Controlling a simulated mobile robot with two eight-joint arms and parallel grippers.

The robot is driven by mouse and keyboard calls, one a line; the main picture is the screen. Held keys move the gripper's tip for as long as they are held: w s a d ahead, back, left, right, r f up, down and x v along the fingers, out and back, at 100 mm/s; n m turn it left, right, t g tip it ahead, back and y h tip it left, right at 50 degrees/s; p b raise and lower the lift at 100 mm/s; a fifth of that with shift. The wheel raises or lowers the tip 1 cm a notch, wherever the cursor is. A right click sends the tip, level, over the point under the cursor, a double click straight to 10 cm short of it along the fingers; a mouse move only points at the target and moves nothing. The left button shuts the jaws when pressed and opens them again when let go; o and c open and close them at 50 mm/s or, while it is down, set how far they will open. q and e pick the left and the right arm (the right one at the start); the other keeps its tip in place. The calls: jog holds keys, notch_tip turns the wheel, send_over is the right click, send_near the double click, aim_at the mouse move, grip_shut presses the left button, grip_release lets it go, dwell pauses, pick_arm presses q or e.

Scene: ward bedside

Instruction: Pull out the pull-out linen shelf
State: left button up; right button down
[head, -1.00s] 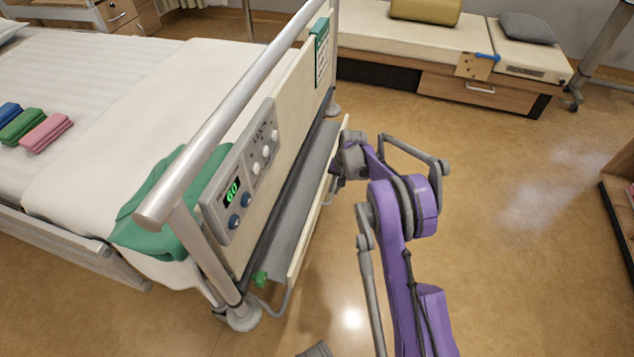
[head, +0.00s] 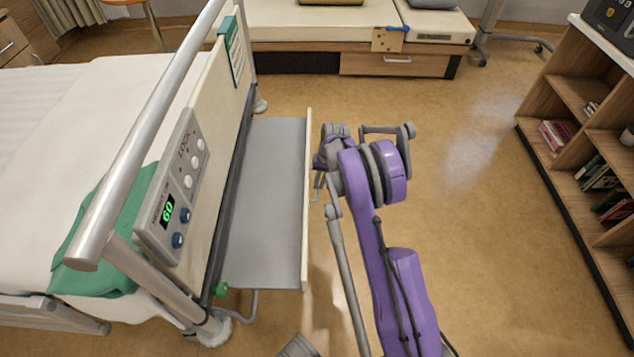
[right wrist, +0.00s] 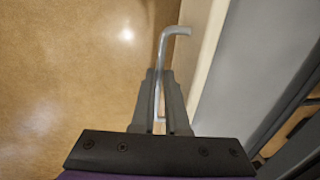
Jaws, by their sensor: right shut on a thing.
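The pull-out linen shelf (head: 268,200) is a flat grey panel with a cream front board (head: 306,200). It sticks out from under the foot end of the bed and is empty. My right gripper (head: 318,178) is at the outer side of the front board. In the right wrist view its two fingers (right wrist: 160,112) are shut on the shelf's silver bar handle (right wrist: 163,60), whose bent end shows beyond the fingertips. The grey shelf surface (right wrist: 255,70) shows to the right there.
The bed's foot board carries a control panel (head: 170,200) and a metal rail (head: 150,130). A green blanket (head: 85,250) hangs at the bed corner. A bench with a drawer (head: 390,64) stands at the back. A bookshelf (head: 575,130) stands right. The floor between is clear.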

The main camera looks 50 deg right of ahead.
jog(key=c, duration=1.2)
grip_release()
notch_tip(320, 180, up, 11)
jog(key=s+d+p, duration=0.1)
jog(key=p, duration=0.1)
jog(key=shift+s+d+f+p, duration=0.15)
jog(key=shift+s+d+p, duration=0.05)
jog(key=shift+s+p, duration=0.15)
